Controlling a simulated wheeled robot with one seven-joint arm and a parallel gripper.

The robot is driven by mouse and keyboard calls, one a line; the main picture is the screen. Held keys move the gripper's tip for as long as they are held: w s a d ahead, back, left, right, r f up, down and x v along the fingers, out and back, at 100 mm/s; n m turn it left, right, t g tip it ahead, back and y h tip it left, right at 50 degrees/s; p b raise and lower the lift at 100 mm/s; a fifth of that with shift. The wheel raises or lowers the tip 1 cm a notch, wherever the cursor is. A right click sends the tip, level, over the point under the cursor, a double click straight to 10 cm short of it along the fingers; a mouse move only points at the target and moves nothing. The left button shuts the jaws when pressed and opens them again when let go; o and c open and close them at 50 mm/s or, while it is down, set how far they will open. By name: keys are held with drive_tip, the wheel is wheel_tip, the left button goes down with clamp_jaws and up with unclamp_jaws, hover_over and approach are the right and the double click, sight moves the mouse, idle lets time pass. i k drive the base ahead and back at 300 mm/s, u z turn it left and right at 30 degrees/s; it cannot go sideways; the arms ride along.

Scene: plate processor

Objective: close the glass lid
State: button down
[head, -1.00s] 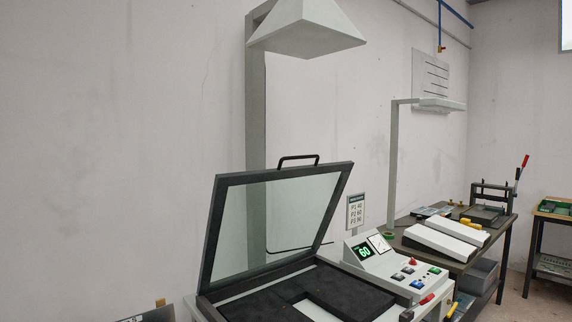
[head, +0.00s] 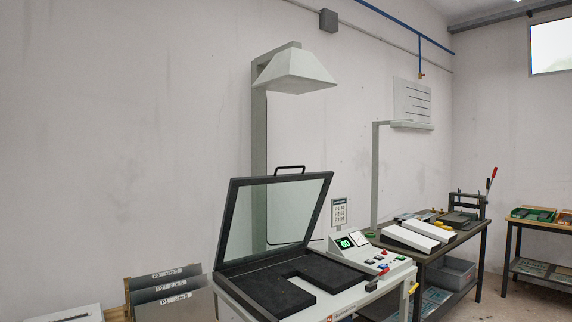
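The glass lid (head: 272,219) is a clear pane in a dark frame, standing open and leaning back from its hinge on the plate processor. A black handle (head: 290,168) sits on the lid's upper edge. Below it the machine's bed holds a black foam pad (head: 262,290) with a pale rectangular cut-out (head: 308,284). The control panel (head: 362,250) at the right shows a green "60" and several coloured buttons. My gripper is not in the head view.
A lamp hood (head: 296,72) on a grey post hangs above the machine. A rack of labelled plates (head: 172,292) stands at the left. A dark workbench (head: 452,243) with white boxes and a press stands at the right, with another table (head: 535,223) beyond.

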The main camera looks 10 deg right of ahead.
sight(235, 184)
drive_tip(key=z, duration=0.5)
drive_tip(key=i, duration=0.75)
drive_tip(key=z, duration=0.65)
drive_tip(key=i, duration=0.95)
drive_tip(key=u, duration=0.5)
drive_tip(key=i, duration=0.75)
drive_tip(key=u, duration=0.7)
